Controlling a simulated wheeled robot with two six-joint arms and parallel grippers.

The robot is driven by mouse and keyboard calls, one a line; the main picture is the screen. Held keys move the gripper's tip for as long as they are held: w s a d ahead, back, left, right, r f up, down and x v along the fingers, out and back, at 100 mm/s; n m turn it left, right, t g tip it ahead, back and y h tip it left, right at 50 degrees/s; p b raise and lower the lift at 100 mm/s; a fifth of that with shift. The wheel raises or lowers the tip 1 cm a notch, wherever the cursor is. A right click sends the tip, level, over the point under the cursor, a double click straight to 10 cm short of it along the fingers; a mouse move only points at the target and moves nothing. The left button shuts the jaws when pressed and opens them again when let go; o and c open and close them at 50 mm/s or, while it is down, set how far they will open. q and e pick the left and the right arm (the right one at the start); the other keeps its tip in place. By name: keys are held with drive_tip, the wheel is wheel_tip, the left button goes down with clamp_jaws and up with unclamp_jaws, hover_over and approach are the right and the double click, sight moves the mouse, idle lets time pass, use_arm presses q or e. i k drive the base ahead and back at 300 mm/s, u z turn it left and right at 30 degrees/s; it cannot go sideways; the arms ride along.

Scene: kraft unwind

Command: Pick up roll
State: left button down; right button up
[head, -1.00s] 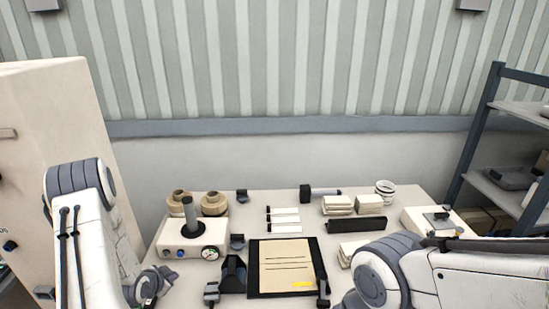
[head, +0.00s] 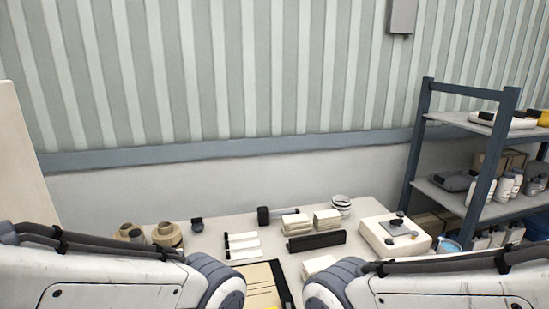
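Two brown kraft rolls stand close together at the back left of the table in the head view. One roll (head: 167,236) is fully beside the other roll (head: 129,232), whose lower part is hidden by my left arm. Both rest on the table top, apart from my arms as far as I can see. My two forearms cross the bottom of the view from left and right. Neither gripper shows.
A clipboard with a brown sheet (head: 263,284) is partly hidden between my arms. White strips (head: 242,246), paper stacks (head: 296,223), a black bar (head: 317,241) and a white device (head: 395,236) lie on the table (head: 219,226). A shelf rack (head: 471,197) stands at right.

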sight(168, 233)
drive_tip(key=u, duration=0.75)
drive_tip(key=k, duration=0.55)
drive_tip(key=z, duration=0.7)
drive_tip(key=i, duration=1.35)
drive_tip(key=u, duration=0.3)
